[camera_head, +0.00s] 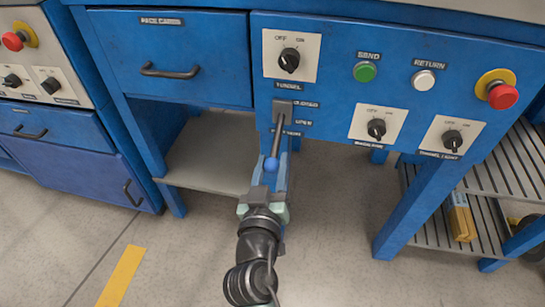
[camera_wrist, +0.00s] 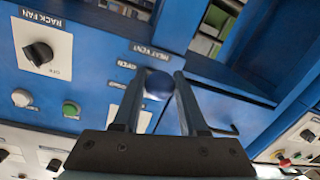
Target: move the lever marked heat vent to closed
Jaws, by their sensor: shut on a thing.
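The heat vent lever is a dark rod (camera_head: 275,141) with a blue ball knob (camera_head: 270,165), set in a grey plate (camera_head: 283,106) on the blue panel. It slants down and outward, toward the side of the OPEN label; the CLOSED label sits above. My gripper (camera_head: 272,168) comes from below, with its fingers at the knob. In the wrist view the knob (camera_wrist: 158,84) sits between the two fingertips, and my gripper is shut on it.
A green button (camera_head: 365,71), a white button (camera_head: 424,80) and a red stop button (camera_head: 502,96) are to the right. A drawer (camera_head: 170,60) is on the left. A low shelf (camera_head: 210,155) stands left of my gripper.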

